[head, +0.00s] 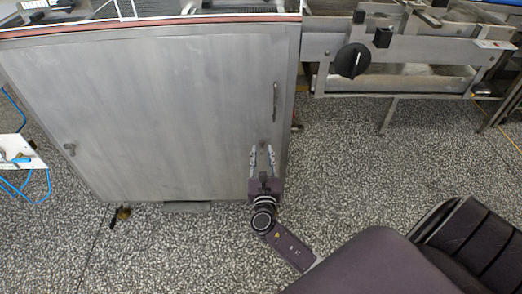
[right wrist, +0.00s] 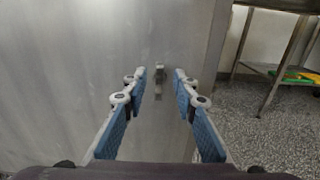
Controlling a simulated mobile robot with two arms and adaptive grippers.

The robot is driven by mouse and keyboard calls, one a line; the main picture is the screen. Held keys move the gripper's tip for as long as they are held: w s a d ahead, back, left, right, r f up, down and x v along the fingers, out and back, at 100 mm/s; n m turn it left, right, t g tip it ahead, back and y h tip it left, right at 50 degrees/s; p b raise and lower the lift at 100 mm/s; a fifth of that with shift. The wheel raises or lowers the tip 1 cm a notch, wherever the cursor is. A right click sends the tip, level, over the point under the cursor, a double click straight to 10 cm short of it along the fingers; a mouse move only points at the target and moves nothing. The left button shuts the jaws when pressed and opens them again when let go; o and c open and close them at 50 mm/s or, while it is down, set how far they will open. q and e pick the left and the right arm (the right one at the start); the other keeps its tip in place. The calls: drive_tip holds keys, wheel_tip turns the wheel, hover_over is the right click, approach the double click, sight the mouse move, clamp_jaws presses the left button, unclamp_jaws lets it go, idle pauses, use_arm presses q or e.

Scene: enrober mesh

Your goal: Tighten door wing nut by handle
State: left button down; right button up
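A grey metal door (head: 150,110) fills the front of the cabinet. A dark vertical handle (head: 275,102) is on its right side. Below the handle, near the door's right edge, is a small metal wing nut (head: 264,146). My right gripper (head: 262,154) is open and empty, pointing at the door just below the handle. Its blue-padded fingers also show in the right wrist view (right wrist: 160,88). My left gripper is in no view.
A metal conveyor frame (head: 400,50) with a black knob (head: 352,60) stands to the right. A white stand with blue cables (head: 18,152) is at far left. Speckled floor (head: 360,165) is clear right of the cabinet.

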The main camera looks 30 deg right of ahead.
sight(262, 146)
drive_tip(key=shift+x, duration=1.35)
clamp_jaws()
